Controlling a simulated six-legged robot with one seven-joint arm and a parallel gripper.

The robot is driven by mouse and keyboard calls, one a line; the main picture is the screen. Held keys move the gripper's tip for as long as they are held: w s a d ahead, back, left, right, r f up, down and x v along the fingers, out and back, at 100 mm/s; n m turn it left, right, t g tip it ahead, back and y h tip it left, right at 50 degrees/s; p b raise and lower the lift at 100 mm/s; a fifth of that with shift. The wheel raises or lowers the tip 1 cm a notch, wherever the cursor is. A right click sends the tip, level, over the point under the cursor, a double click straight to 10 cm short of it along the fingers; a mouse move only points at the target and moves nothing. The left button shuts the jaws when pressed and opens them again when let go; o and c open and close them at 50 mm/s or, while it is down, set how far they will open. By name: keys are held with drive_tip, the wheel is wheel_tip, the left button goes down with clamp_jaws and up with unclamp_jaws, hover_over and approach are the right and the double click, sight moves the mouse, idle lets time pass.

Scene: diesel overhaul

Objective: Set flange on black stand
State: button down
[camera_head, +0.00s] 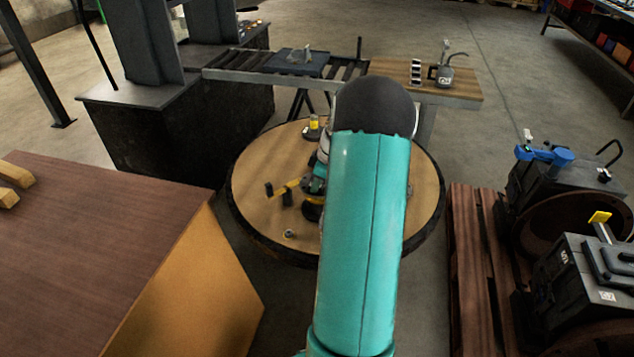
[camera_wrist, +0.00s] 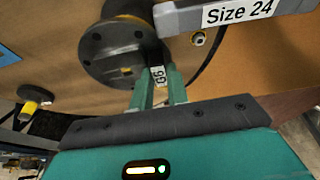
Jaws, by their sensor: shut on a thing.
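In the wrist view my gripper (camera_wrist: 160,88) has its two teal fingers closed at the rim of a dark round flange (camera_wrist: 103,62) with bolt holes and a yellowish centre. A white tag sits between the fingertips. In the head view my arm hides most of the gripper and the flange. A dark round piece (camera_head: 312,208) shows beside my arm above the round wooden table (camera_head: 255,215); I cannot tell whether it is the flange or the black stand. I cannot clearly pick out the stand in either view.
A grey bar labelled Size 24 (camera_wrist: 235,14) lies close beside the flange. A yellow bar with black posts (camera_head: 285,187), a small nut (camera_head: 289,234) and a yellow-topped piece (camera_head: 314,124) are on the table. A brown workbench (camera_head: 90,220) is left, a pallet (camera_head: 468,260) right.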

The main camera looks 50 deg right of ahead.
drive_tip(key=shift+f, duration=1.15)
idle(0.4)
drive_tip(key=c, duration=0.9)
unclamp_jaws()
drive_tip(key=shift+d+r, duration=0.1)
drive_tip(key=shift+r, duration=4.35)
